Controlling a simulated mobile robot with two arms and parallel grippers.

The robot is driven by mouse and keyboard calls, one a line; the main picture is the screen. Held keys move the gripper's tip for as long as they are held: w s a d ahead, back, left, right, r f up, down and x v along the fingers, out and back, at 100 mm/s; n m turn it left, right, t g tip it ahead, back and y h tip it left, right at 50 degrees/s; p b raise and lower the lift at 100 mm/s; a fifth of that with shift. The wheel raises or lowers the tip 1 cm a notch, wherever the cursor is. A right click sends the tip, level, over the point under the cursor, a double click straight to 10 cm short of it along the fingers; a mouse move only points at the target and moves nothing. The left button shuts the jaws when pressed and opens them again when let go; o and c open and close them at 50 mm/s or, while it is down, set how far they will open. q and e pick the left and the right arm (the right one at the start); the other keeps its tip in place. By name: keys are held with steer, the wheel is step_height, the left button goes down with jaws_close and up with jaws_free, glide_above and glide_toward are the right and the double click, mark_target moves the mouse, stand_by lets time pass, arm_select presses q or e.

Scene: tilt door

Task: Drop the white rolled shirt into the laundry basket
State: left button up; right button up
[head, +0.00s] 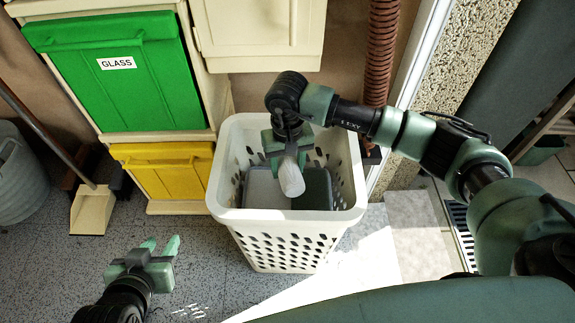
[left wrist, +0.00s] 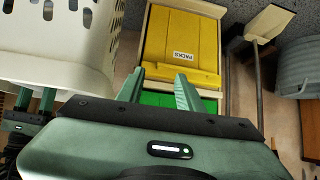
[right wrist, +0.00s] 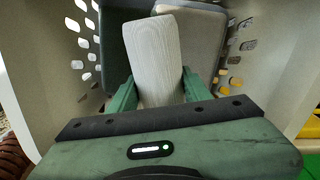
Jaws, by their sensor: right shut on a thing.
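The white rolled shirt (head: 291,178) is held in my right gripper (head: 288,158), over the opening of the laundry basket. In the right wrist view the shirt (right wrist: 156,62) lies between the two green fingers, pointing down into the basket. The white laundry basket (head: 283,214) has slotted walls and stands upright on the floor; it also shows at the left of the left wrist view (left wrist: 55,50). A grey folded item (head: 264,190) and a dark green item (head: 316,188) lie inside it. My left gripper (head: 160,245) is open and empty, low to the left of the basket.
A green bin front labelled GLASS (head: 117,90) and a yellow bin front (head: 168,170) stand left of the basket. A dustpan (head: 92,208) and a grey bucket (head: 20,172) are further left. A brown ribbed hose (head: 382,50) hangs behind. Floor in front is clear.

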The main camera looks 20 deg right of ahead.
steer(key=o, duration=1.5)
steer(key=shift+o, duration=0.2)
steer(key=shift+r, duration=0.5)
arm_select(q)
steer(key=s+a+f+g+y+p, duration=0.1)
steer(key=s+a+f+g, duration=0.1)
steer(key=s, duration=0.4)
steer(key=shift+s+a+f+g, duration=0.15)
steer(key=shift+s+f+g, duration=0.2)
steer(key=shift+f+g, duration=0.6)
arm_select(e)
step_height(320, 180, up, 7)
steer(key=shift+f, duration=0.1)
